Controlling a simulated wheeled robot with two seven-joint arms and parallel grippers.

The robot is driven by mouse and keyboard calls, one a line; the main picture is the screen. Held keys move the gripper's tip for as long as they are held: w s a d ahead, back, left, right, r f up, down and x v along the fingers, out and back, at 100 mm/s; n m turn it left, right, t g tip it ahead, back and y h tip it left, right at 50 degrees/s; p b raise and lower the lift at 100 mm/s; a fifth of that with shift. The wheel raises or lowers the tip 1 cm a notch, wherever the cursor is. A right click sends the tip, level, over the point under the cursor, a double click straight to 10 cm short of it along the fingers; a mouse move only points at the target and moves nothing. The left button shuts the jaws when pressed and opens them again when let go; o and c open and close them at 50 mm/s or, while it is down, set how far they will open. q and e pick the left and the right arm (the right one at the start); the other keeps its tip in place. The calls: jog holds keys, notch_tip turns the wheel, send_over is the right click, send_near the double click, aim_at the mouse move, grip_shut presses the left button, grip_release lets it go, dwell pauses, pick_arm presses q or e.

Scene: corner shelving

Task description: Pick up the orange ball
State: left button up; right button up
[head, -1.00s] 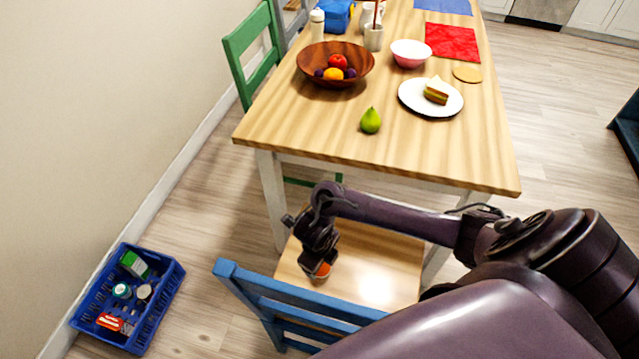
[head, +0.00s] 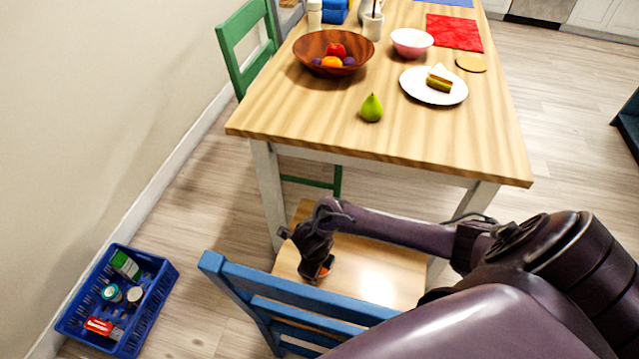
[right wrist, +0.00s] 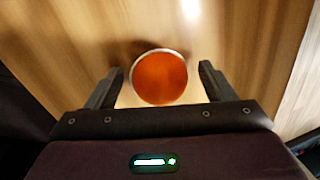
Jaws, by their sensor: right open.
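In the head view only a small orange patch of the ball (head: 324,271) shows beside my right gripper (head: 318,275), which hides the rest. In the right wrist view my right gripper (right wrist: 160,85) is open, with one finger on each side of the ball and a gap to both. My left gripper is not in view.
The blue chair's backrest (head: 290,300) stands close in front of the gripper. The wooden table (head: 300,130) rises beyond the seat, holding a fruit bowl (head: 310,68), a green pear (head: 371,108) and a plate (head: 412,84). A blue crate (head: 160,300) is on the floor at left.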

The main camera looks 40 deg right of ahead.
jog(key=c, duration=1)
jog(key=shift+c, duration=0.2)
jog(key=shift+r, duration=0.15)
